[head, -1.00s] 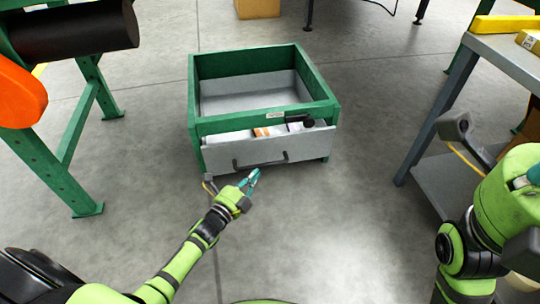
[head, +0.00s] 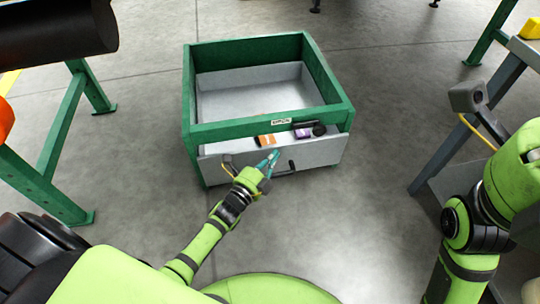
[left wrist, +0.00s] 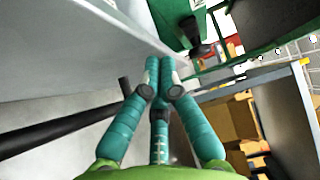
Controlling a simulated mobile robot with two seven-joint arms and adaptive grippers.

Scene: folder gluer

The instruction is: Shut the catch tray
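The catch tray is a grey drawer in a green open-topped frame (head: 262,127) on the floor, in the middle of the head view. Its grey front panel (head: 322,154) stands out from the frame, leaving a gap in which small boxes show. A dark bar handle (head: 291,166) is on the panel, partly hidden by my left gripper. My left gripper (head: 269,159) is at the panel, by the handle's left part; contact is unclear. Its teal fingertips are together and empty in the left wrist view (left wrist: 159,68), beside the grey panel (left wrist: 60,45). My right gripper is out of view.
An orange box (head: 265,140), a purple box (head: 302,133) and a black knob-like part (head: 319,129) show at the gap. A green machine leg (head: 50,140) stands left and a grey table (head: 520,55) right. Floor around the frame is clear.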

